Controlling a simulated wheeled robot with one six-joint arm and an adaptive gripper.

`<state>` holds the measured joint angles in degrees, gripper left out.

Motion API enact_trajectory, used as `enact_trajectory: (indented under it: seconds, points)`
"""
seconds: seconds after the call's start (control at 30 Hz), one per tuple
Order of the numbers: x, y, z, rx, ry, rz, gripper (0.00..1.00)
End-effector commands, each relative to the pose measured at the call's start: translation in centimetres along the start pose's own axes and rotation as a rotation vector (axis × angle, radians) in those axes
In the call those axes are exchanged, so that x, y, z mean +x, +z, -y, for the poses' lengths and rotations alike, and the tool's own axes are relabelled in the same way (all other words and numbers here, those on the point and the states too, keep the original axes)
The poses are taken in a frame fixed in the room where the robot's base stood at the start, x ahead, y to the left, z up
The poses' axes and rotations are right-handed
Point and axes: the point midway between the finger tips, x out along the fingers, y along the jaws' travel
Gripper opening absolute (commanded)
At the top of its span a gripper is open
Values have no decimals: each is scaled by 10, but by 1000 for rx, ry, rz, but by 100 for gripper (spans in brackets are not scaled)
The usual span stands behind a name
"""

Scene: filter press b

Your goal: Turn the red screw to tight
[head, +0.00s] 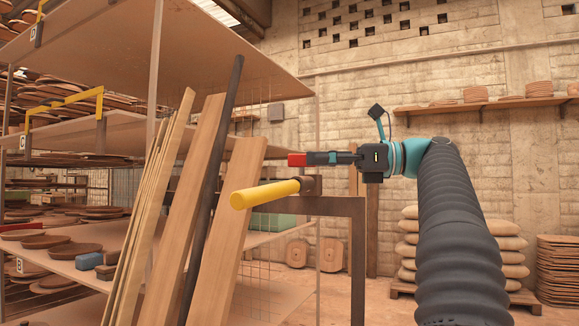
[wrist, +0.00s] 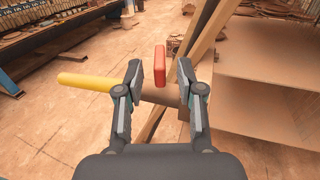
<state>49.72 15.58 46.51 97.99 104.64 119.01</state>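The red screw shows as a flat red tab (wrist: 159,63) between and just beyond my fingertips in the wrist view. In the head view it is a small red block (head: 297,159) at the tip of my gripper (head: 330,158). My gripper, also in the wrist view (wrist: 160,75), is open, with a gap on each side of the red tab. I cannot tell whether the tab lies within the fingers' depth. The screw's shaft and seat are not clearly visible.
A yellow bar (head: 265,193) sticks out left from a brown hub (head: 312,185) on a brown metal frame (head: 345,206), just below my gripper. Planks (head: 190,210) lean against the shelving (head: 120,130) at left. Stacked sacks (head: 505,245) stand behind my arm at right.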

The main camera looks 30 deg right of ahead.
Motion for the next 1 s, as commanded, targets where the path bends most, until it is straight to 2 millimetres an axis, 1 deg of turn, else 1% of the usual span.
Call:
enact_trajectory:
  seconds: [0.03,0.1,0.3,0.5,0.77,0.8,0.87,0.9,0.93,1.0]
  points:
    - [10,-2,-1,-2,2,0,38]
    - [22,-2,-1,-2,2,-1,38]
    - [48,-1,0,-2,-1,-1,38]
    - [59,0,0,-2,-3,0,38]
    - [60,0,0,-1,-4,0,38]
    - [60,0,0,-1,-4,0,32]
    - [60,0,0,-1,-4,-1,18]
    - [60,0,0,-1,-4,-1,8]
    - [60,0,0,-1,-4,0,0]
    - [60,0,1,-1,-4,-1,0]
